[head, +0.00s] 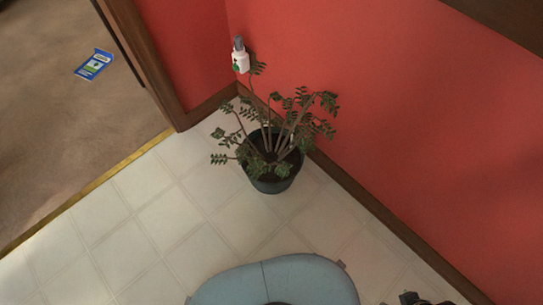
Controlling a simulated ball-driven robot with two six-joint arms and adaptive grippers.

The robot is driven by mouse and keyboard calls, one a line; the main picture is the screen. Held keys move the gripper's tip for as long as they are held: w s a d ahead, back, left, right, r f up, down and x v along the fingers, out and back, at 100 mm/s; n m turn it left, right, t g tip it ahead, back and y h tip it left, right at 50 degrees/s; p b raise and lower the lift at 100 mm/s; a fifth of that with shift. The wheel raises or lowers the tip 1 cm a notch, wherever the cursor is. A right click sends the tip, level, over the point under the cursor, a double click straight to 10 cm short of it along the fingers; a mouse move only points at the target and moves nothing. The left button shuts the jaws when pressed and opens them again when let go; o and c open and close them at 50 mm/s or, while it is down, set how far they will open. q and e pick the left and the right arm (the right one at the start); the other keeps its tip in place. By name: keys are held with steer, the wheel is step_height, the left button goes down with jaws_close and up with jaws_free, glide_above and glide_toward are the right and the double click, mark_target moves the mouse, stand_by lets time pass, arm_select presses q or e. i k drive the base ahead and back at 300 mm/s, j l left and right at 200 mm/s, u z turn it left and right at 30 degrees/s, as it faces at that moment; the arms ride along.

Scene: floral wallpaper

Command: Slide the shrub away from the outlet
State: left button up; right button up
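The shrub (290,122) is a leafy green plant in a dark green round pot (271,184). It stands upright on the tiled floor, close to the red wall and near the corner. A white device (240,61) with a grey top is on the wall behind the plant, at the outlet's place; the outlet itself looks covered. A leafy stem reaches up beside the device. A dark mechanical part (416,299) of mine shows at the bottom right edge, apart from the pot; its fingers cannot be made out. My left gripper is out of view.
A brown baseboard (372,211) runs along the red wall. A wooden door frame (155,65) stands left of the corner. A gold threshold strip (88,192) borders brown carpet, where a blue and white packet (94,64) lies. The tiles left of the pot are clear.

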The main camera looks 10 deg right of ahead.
mark_target(272, 158)
steer(key=i+j+z, duration=0.15)
steer(key=z, duration=0.35)
steer(key=j+z, duration=0.25)
steer(key=z, duration=0.2)
steer(key=i+j+z, duration=0.2)
steer(key=j, duration=0.6)
steer(key=i+j+z, duration=0.2)
steer(key=j, duration=0.6)
steer(key=j+z, duration=0.2)
steer(key=j, duration=1.55)
